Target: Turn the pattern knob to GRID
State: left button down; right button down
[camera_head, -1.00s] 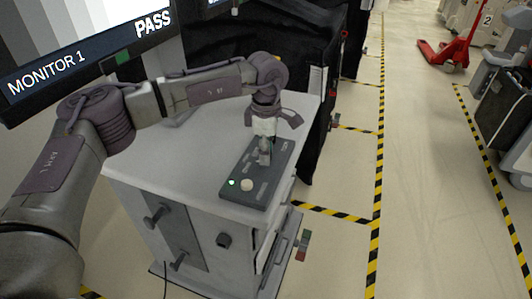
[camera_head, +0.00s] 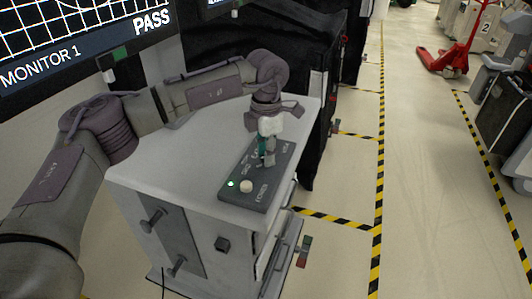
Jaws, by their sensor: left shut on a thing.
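A dark control panel (camera_head: 262,190) lies on the white top of the cart (camera_head: 190,150), with a lit green lamp (camera_head: 231,184) and a pale round button (camera_head: 246,186) at its near end. My left gripper (camera_head: 268,158) points down over the panel's middle and is shut on the pattern knob, which its fingers mostly hide. Small labels by the knob are too blurred to read surely. Monitor 1 (camera_head: 75,40) shows a white grid with curved lines on black and the word PASS. My right gripper is not in view.
Black-covered equipment (camera_head: 310,60) stands behind the cart. Handles stick out of the cart's front (camera_head: 180,235). A red pallet jack (camera_head: 445,55) stands at the far right. The floor aisle between yellow-black stripes is clear.

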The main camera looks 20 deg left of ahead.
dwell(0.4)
pick_arm(q)
jog(key=c, duration=0.9)
grip_release()
jog(key=shift+o, duration=0.2)
jog(key=shift+r, duration=0.1)
notch_tip(320, 180, up, 12)
